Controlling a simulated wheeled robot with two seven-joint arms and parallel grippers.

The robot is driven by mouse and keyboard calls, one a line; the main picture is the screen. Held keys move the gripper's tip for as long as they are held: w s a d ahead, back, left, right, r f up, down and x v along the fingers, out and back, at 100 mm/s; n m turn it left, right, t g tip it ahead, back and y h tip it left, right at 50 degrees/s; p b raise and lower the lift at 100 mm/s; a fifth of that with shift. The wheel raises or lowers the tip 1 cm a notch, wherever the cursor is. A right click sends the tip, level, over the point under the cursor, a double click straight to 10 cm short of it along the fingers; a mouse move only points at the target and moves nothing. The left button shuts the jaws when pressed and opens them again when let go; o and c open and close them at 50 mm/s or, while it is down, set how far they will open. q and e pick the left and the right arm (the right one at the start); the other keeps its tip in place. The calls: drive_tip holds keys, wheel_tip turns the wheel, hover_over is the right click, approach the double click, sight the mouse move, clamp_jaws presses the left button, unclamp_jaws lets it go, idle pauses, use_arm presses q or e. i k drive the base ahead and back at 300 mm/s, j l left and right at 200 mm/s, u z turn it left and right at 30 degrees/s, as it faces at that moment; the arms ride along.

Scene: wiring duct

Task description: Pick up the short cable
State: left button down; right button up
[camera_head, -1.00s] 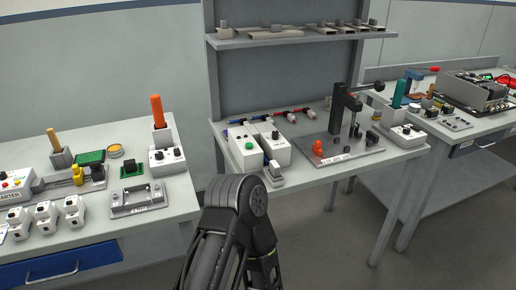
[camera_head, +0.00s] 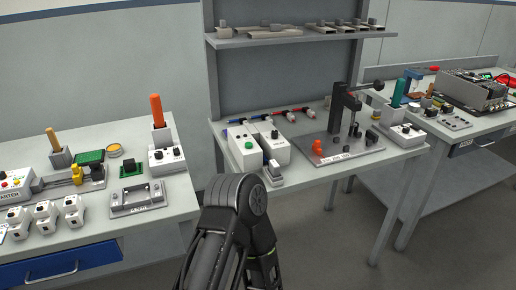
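I cannot make out a thing that is clearly the short cable. Several thin pieces with blue and red ends lie in a row at the back of the middle table, among them a blue-ended one (camera_head: 237,121) and a red-ended one (camera_head: 303,110). They are too small to tell whether they are cables. A black arm link of mine rises from the bottom centre, in front of the middle table. Neither of my grippers shows.
The middle table (camera_head: 312,182) carries white boxes (camera_head: 244,150) and a black press (camera_head: 338,110) on a grey plate. The left bench (camera_head: 190,205) is crowded with switches and fixtures. A right bench (camera_head: 475,133) holds an open electronics case (camera_head: 475,92).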

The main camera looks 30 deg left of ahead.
sight(274, 169)
drive_tip(key=u, duration=0.5)
drive_tip(key=i+l+u, duration=0.2)
drive_tip(key=u, duration=0.15)
drive_tip(key=i+l+u, duration=0.2)
drive_tip(key=l+u, duration=0.2)
drive_tip(key=i+l+u, duration=0.1)
drive_tip(key=l+u, duration=0.25)
drive_tip(key=i+l, duration=0.1)
drive_tip(key=l, duration=0.35)
drive_tip(key=i+l+u, duration=0.1)
drive_tip(key=l, duration=0.35)
drive_tip(key=i+l, duration=0.1)
drive_tip(key=l, duration=0.4)
drive_tip(key=i+l+u, duration=0.1)
drive_tip(key=l, duration=0.35)
